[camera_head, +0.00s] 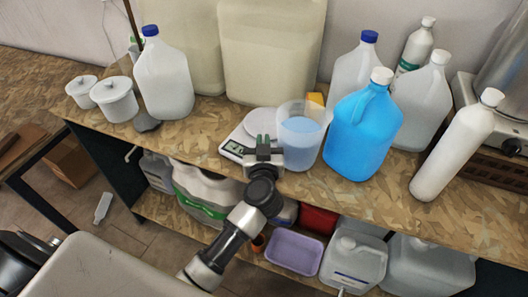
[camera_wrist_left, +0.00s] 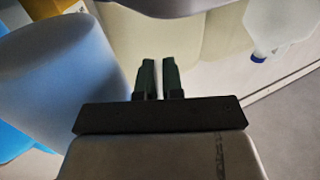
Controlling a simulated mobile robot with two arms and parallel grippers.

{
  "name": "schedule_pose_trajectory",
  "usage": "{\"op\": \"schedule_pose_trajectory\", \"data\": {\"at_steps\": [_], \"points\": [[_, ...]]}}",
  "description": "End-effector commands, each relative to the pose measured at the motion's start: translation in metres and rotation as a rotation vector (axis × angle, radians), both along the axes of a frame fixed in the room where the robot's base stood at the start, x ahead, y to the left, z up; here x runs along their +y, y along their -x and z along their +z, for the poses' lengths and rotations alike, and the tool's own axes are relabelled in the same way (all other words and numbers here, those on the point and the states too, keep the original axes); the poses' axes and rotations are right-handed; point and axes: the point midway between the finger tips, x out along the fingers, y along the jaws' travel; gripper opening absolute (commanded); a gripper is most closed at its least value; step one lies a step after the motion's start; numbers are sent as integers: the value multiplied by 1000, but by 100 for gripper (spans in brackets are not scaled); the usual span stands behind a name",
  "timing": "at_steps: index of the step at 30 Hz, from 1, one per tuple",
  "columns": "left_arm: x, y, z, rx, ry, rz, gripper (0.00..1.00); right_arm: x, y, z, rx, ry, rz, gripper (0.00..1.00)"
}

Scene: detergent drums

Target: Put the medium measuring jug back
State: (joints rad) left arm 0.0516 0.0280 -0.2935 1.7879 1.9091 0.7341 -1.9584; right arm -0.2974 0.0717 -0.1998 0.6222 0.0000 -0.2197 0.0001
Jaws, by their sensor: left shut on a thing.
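A clear measuring jug (camera_head: 300,138) with blue liquid stands near the front of the wood-chip bench, right of a small scale (camera_head: 238,147). It fills the left of the left wrist view (camera_wrist_left: 55,85). My left gripper (camera_head: 263,139) is at the jug's left side, in front of the scale. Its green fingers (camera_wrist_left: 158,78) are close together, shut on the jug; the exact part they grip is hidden. It is the only measuring jug I can make out. My right gripper is not in view.
A blue-filled jug-shaped bottle (camera_head: 362,132) stands close on the right, with a white bottle (camera_head: 455,148) farther right. Large pale drums (camera_head: 270,50) stand behind. Two lidded white tubs (camera_head: 116,100) are at the left. Bare bench (camera_head: 190,145) lies left of the scale.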

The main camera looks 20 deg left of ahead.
Motion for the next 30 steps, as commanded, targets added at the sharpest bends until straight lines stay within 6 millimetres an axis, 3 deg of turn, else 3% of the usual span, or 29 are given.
{"op": "schedule_pose_trajectory", "data": {"at_steps": [6, 19, 24, 30], "points": [[0, 0, -26, -5, 1, -2, 0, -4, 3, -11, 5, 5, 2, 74], [0, 0, -30, -5, 1, -1, 0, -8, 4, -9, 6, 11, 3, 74], [0, 0, -33, 1, -1, -1, 30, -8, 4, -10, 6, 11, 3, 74], [0, 0, -33, 1, -1, -1, 33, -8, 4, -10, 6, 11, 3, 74]]}}
